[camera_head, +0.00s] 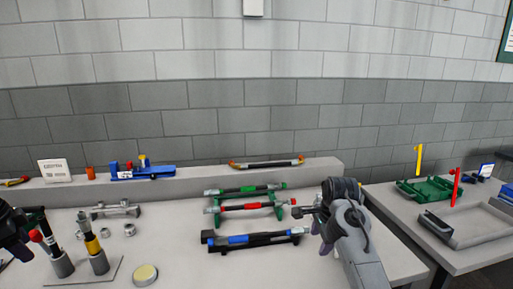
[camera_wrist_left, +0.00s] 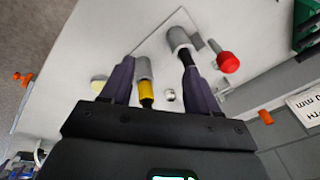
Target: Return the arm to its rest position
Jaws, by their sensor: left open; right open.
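My left gripper (camera_head: 18,232) is at the far left edge of the head view, partly cut off. It also shows in the left wrist view (camera_wrist_left: 158,64), with its two purple fingers spread apart and nothing gripped. A tool with a yellow band (camera_head: 92,243) stands in a grey cup beside it; in the left wrist view this tool (camera_wrist_left: 146,88) appears near one finger. A black-handled tool (camera_head: 48,236) stands in another grey cup, close to the gripper. My right gripper (camera_head: 311,212) is open and empty above the bench, right of the racked tools.
A blue device (camera_head: 142,173) and a tool (camera_head: 266,164) lie on the back ledge. A round tin (camera_head: 145,274) sits in front. A side table holds a grey tray (camera_head: 470,240) and green tray (camera_head: 428,190).

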